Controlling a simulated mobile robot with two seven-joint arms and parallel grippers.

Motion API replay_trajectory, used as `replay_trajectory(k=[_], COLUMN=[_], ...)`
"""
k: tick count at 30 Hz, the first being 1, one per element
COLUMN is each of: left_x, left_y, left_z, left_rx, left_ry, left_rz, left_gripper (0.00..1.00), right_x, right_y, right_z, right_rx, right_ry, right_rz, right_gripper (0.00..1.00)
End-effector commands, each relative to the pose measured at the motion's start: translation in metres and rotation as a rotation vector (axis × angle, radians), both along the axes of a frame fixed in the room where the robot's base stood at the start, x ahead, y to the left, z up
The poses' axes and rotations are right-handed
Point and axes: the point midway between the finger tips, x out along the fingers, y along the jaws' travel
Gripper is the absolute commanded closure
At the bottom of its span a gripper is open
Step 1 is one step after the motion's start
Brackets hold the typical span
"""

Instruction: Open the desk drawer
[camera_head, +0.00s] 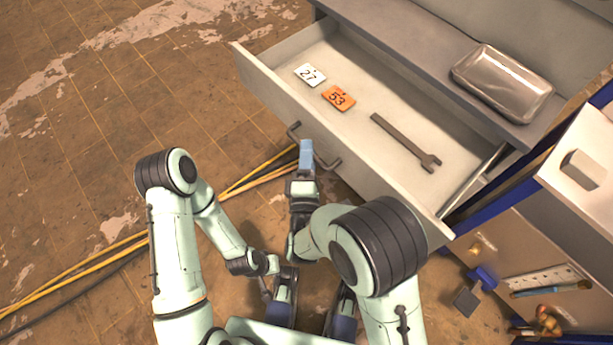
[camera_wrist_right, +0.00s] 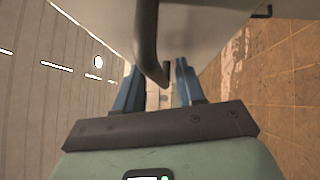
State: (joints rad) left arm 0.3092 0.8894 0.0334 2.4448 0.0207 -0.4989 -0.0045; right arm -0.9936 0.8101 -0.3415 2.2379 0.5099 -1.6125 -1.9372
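The desk drawer (camera_head: 275,90) is pulled out, with its inside showing in the head view. Its dark bar handle (camera_head: 326,160) is on the front panel, and the handle also shows in the right wrist view (camera_wrist_right: 147,45). My right gripper (camera_head: 306,155) is at the handle. In the right wrist view its two blue fingers (camera_wrist_right: 158,88) are apart, with the handle bar reaching down between them. A clear gap shows beside the bar, so the fingers are not closed on it. My left arm is folded low in the head view; its fingertips cannot be made out.
In the drawer lie a white tag marked 27 (camera_head: 310,75), an orange tag marked 53 (camera_head: 339,98) and a wrench (camera_head: 405,142). A metal tray (camera_head: 502,83) rests on the desktop above. Yellow cables (camera_head: 95,262) cross the floor at left, which is otherwise open.

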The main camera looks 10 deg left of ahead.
Motion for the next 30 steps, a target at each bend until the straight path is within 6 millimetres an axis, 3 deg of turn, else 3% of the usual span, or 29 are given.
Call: replay_trajectory(k=[9,15,21,30], left_x=[-0.006,-0.006,-0.006,-0.006], left_y=[-0.003,-0.003,-0.003,-0.003], left_z=[0.005,0.004,0.004,0.004], left_rx=[-0.008,-0.008,-0.007,-0.007], left_ry=[0.016,0.017,0.015,0.014], left_rz=[-0.007,-0.007,-0.007,-0.007], left_gripper=[1.00,1.00,1.00,1.00], right_x=[-0.068,-0.103,-0.118,-0.119], right_y=[-0.010,-0.016,-0.020,-0.020], right_z=[-0.010,-0.014,-0.016,-0.016], right_rx=[-0.005,-0.003,-0.001,-0.001], right_ry=[0.003,0.002,0.000,0.000], right_rz=[0.006,0.004,0.002,0.001], right_gripper=[0.61,0.61,0.61,0.61])
